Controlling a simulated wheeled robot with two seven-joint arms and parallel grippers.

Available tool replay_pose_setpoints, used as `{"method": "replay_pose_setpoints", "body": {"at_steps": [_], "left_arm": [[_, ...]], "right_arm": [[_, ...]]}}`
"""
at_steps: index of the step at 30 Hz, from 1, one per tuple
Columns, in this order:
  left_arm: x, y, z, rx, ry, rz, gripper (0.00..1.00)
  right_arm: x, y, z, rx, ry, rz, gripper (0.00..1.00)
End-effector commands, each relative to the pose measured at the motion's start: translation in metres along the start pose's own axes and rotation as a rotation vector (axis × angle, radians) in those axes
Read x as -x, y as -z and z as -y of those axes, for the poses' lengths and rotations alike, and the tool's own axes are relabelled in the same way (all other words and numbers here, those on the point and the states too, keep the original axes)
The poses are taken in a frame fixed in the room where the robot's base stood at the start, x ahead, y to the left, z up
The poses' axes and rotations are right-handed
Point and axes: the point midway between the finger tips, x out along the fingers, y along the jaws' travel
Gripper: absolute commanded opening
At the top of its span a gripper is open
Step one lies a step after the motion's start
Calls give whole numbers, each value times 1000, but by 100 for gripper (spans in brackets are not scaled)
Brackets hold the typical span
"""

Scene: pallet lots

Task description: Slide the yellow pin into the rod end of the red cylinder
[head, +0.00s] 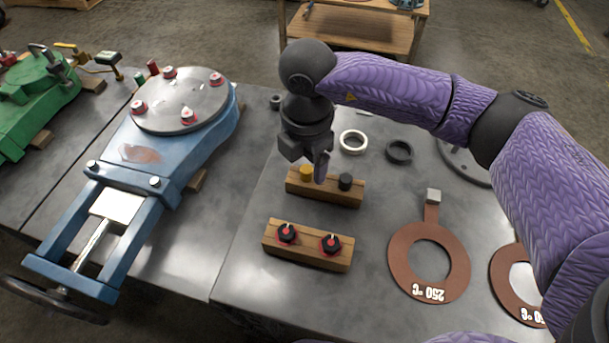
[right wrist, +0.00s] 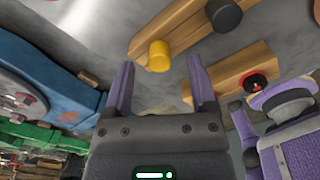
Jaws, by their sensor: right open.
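The yellow pin (head: 306,173) stands in a wooden block (head: 327,192) beside a black pin (head: 345,182). My right gripper (head: 312,163) is over the block, close to the yellow pin. In the right wrist view, the gripper's two purple fingers (right wrist: 160,63) are apart with nothing held. The yellow pin (right wrist: 159,56) shows beyond them, between the fingertips in the picture; I cannot tell whether they touch it. I cannot make out a red cylinder with a rod end in either view. My left gripper is not in view.
A second wooden block (head: 307,250) holds two black-and-red knobs. Brown ring plates marked 250 °C (head: 400,270) lie at right. A white ring (head: 352,142) and a dark ring (head: 399,152) lie behind. A blue valve (head: 150,150) lies left; bare table separates it from the blocks.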

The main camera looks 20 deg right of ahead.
Motion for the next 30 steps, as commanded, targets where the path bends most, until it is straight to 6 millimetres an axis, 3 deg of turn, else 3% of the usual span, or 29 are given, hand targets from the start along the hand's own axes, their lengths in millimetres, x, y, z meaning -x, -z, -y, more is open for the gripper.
{"method": "replay_pose_setpoints", "body": {"at_steps": [1,2,8,18,27,30], "left_arm": [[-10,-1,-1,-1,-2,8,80],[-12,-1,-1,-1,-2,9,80],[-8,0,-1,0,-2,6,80],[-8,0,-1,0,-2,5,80],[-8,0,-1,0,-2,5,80],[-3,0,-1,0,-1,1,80]], "right_arm": [[-17,0,0,1,6,-2,73],[-20,1,0,1,5,-2,73],[-16,1,0,1,-1,-2,73],[-16,1,0,1,0,-2,1],[-16,1,0,1,0,-2,0],[-6,1,0,1,-2,-1,0]]}}
